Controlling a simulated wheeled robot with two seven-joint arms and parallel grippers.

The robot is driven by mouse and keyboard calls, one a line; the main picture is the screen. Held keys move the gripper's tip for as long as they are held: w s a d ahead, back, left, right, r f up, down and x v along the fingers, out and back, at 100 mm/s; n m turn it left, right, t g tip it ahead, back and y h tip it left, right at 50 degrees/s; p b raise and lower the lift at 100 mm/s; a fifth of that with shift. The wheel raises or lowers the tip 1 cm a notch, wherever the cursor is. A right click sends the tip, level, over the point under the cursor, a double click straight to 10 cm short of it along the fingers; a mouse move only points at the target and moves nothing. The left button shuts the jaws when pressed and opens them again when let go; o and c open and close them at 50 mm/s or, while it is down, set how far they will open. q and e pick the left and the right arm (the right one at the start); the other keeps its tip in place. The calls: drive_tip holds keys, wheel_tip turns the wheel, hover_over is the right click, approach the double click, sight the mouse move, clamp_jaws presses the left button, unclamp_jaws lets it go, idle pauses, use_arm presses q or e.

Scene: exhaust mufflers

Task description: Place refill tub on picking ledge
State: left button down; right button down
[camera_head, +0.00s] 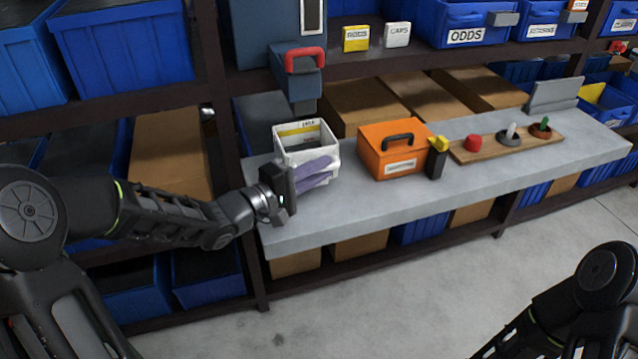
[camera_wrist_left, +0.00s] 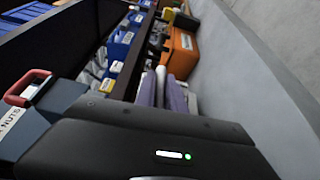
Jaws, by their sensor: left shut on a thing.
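The white refill tub (camera_head: 322,134), with a yellow and white label inside its open top, is at the left end of the grey picking ledge (camera_head: 400,204). My left gripper (camera_head: 316,173) reaches in from the left, its purple fingers shut on the tub's near side. The fingers hide part of the tub's front, and I cannot tell whether its base touches the ledge. In the left wrist view the purple fingers (camera_wrist_left: 162,88) show past the dark gripper body, with the tub mostly hidden. My right gripper is out of view.
A grey-blue dispenser with a red handle (camera_head: 304,60) hangs just above and behind the tub. An orange toolbox (camera_head: 385,160) stands to its right, beside a black and yellow object (camera_head: 436,160). A wooden board (camera_head: 507,144) holds small items further right. The ledge's front strip is clear.

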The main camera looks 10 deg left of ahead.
use_arm(q)
wheel_tip(320, 180, down, 4)
drive_tip(key=shift+r+b, duration=0.1)
drive_tip(key=shift+b, duration=0.4)
drive_tip(key=c, duration=1.4)
unclamp_jaws()
drive_tip(key=p+v, duration=0.1)
drive_tip(key=v, duration=1.1)
drive_tip(key=shift+p, duration=0.3)
